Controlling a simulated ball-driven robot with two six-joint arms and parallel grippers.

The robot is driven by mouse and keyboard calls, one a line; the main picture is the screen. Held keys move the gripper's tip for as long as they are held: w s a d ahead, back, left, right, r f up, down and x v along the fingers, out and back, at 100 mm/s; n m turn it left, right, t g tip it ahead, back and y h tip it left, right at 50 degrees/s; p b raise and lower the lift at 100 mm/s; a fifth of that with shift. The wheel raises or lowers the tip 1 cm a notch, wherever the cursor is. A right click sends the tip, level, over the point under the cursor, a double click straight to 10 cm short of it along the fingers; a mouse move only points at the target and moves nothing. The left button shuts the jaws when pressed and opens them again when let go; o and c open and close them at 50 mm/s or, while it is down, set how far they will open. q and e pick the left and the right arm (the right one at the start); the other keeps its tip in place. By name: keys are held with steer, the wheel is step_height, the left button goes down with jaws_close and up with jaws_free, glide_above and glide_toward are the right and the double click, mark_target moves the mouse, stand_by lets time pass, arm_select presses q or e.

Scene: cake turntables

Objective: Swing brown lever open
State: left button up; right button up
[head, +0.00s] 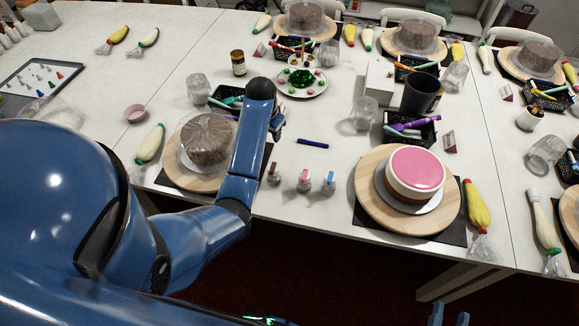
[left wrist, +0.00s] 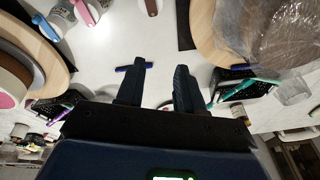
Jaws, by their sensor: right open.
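Three small bottles stand in a row at the front table edge. The left bottle carries the brown lever (head: 273,169), the middle one a pink lever (head: 305,174), the right one a blue lever (head: 330,176). In the left wrist view, the brown lever (left wrist: 152,7) is partly cut off by the top edge. My left gripper (head: 277,125) is open and empty above the table, behind the bottles and apart from the brown lever. It shows in the left wrist view (left wrist: 158,82) too. My right gripper (head: 450,315) is open and empty at the bottom edge, low in front of the table.
A wrapped brown cake (head: 207,138) on a turntable stands left of the bottles, partly behind my left arm. A pink-topped cake (head: 417,169) on a turntable stands to the right. A blue pen (head: 313,143) lies behind the bottles. The table between pen and bottles is clear.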

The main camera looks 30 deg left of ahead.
mark_target(271, 171)
arm_select(q)
steer(key=s+d+f+g, duration=0.2)
steer(key=s+g, duration=0.1)
steer(key=s, duration=0.2)
steer(key=shift+m+h, duration=0.4)
steer(key=shift+m, duration=0.1)
steer(key=f+p, duration=0.1)
steer(key=f, duration=0.9)
steer(key=shift+w, duration=0.2)
steer(key=shift+a, duration=0.1)
jaws_close()
